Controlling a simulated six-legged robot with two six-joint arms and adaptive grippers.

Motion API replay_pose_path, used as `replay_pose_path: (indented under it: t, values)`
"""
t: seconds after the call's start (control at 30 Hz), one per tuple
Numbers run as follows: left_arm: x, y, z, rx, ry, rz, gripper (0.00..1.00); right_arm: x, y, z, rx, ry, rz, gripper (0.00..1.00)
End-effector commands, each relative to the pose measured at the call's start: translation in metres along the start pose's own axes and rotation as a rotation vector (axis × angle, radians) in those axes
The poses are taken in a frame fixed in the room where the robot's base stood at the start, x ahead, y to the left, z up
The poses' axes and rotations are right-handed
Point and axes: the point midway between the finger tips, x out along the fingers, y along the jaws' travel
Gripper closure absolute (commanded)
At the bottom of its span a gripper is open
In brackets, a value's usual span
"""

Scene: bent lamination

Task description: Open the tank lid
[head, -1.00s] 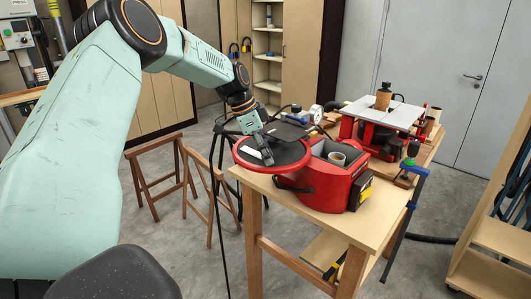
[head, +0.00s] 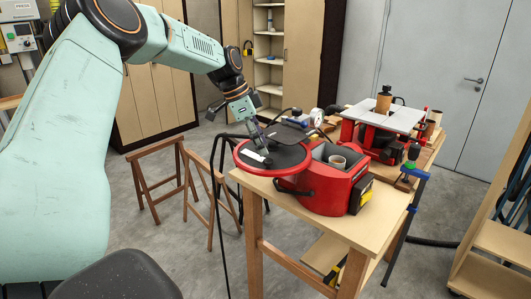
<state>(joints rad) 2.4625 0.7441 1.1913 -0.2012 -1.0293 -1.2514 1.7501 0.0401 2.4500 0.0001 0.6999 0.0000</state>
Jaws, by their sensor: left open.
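The tank (head: 325,197) is a red body on the near end of the wooden workbench. At its left is a round disc with a red rim and black top (head: 283,158), which looks like the lid; I cannot tell whether it is closed or raised. A white label lies on the disc. My left gripper (head: 262,146) is open and comes down from above onto the disc's far left part. Its tips are small and dark against the black top, so I cannot tell whether they touch it. My right gripper is not in view.
A blue clamp (head: 413,174) grips the bench's right edge.

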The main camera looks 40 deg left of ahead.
Motion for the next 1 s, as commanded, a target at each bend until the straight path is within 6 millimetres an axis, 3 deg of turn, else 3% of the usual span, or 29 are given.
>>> replay_pose_path:
  t: [0.2,0.4,1.0]
  values:
    - [-0.045,-0.001,-0.001,0.0,0.003,-0.004,0.49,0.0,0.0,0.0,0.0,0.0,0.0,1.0]
    - [-0.068,0.0,0.0,0.0,0.001,-0.003,0.49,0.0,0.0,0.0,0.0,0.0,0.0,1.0]
    - [-0.073,0.0,0.0,0.0,0.0,0.0,0.49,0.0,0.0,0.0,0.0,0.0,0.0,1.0]
